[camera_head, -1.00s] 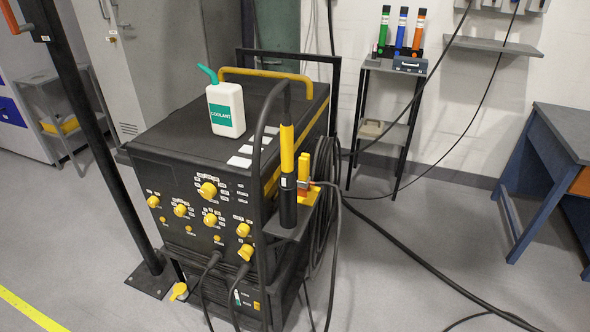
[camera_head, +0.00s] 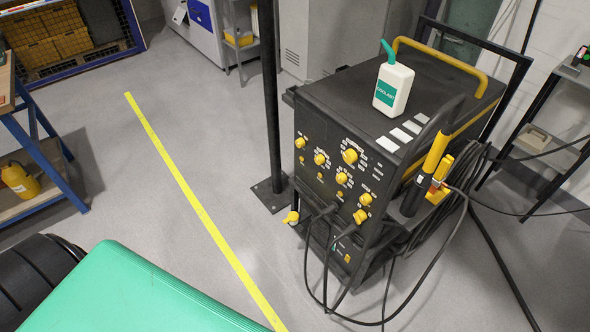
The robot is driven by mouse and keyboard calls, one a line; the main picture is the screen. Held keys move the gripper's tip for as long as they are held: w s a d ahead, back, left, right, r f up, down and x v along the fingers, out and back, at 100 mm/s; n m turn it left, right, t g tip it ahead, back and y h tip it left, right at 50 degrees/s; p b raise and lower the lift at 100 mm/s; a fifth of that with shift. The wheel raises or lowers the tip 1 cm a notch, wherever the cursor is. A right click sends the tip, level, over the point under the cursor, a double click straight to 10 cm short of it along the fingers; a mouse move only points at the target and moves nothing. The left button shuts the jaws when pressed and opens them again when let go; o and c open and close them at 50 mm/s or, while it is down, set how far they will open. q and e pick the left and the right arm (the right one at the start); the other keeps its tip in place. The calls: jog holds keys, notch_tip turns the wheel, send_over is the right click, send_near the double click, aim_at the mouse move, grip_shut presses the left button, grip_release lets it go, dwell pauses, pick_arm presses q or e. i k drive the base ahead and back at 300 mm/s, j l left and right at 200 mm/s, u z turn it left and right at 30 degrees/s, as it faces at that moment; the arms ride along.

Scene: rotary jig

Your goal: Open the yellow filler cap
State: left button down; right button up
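A black welding machine (camera_head: 345,165) with yellow knobs on its front stands on the right half of the view. A small yellow cap-like part (camera_head: 291,217) sticks out low at the left edge of its front, and it looks like the filler cap. It appears seated on its spout; at this size I cannot tell more. A white coolant bottle (camera_head: 393,88) with a teal label and teal spout stands upright on top of the machine. Neither of my grippers shows in the view.
A dark post (camera_head: 270,100) on a floor plate stands just left of the machine. Black cables (camera_head: 375,322) hang and loop on the floor in front. A workbench (camera_head: 35,150) is at the far left. Open floor with a yellow line (camera_head: 185,190) lies between.

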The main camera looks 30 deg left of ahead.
aim_at(293, 216)
jog(key=u, duration=0.85)
jog(key=i+j+z, duration=0.15)
jog(key=j, duration=0.2)
